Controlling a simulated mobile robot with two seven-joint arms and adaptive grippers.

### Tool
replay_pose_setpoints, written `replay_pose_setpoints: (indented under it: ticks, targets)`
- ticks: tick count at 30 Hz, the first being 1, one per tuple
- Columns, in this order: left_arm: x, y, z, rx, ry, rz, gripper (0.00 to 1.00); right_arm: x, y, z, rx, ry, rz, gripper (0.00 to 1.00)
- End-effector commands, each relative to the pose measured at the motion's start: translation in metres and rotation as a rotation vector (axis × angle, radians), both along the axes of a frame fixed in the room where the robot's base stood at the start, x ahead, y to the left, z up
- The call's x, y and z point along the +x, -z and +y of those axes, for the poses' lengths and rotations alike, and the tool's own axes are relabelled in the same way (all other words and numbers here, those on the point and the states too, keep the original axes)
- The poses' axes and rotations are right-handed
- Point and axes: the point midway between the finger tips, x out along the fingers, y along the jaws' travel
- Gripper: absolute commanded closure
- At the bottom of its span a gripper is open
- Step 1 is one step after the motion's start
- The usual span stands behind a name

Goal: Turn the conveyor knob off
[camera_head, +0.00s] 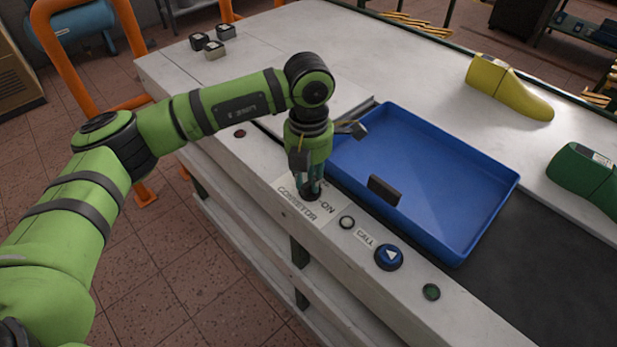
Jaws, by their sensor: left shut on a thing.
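The conveyor knob (310,192) sits on the table's front edge, beside a label (297,203) reading "CONVEYOR" and "ON". My left gripper (311,187) points straight down over it, with its fingers shut around the knob. The fingers and wrist cover most of the knob, so I cannot tell which way it is turned. Part of the label is also hidden behind the gripper. My right gripper is not in view.
A blue tray (440,170) stands close behind. Yellow (507,88) and green (590,175) shoe lasts lie at right.

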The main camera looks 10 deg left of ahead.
Motion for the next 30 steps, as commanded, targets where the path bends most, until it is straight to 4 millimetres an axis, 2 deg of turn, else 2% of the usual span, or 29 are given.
replay_pose_setpoints:
  ticks: [12,13,14,15,25,30]
  targets:
    - [0.000,0.000,0.000,-0.001,-0.009,-0.001,1.00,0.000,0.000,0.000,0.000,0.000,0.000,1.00]
    - [0.000,0.000,0.000,-0.001,-0.009,-0.001,0.70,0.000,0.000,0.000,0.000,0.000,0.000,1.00]
    - [0.000,0.000,0.000,-0.001,-0.009,-0.001,0.58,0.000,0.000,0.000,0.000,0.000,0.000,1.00]
    - [0.000,0.000,0.000,-0.001,-0.008,-0.001,0.54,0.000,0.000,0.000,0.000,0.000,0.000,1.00]
    - [0.000,-0.002,0.000,-0.001,-0.007,-0.001,0.54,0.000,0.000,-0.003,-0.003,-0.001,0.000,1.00]
    - [0.001,-0.021,0.000,-0.001,-0.006,-0.004,0.54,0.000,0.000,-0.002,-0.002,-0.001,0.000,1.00]
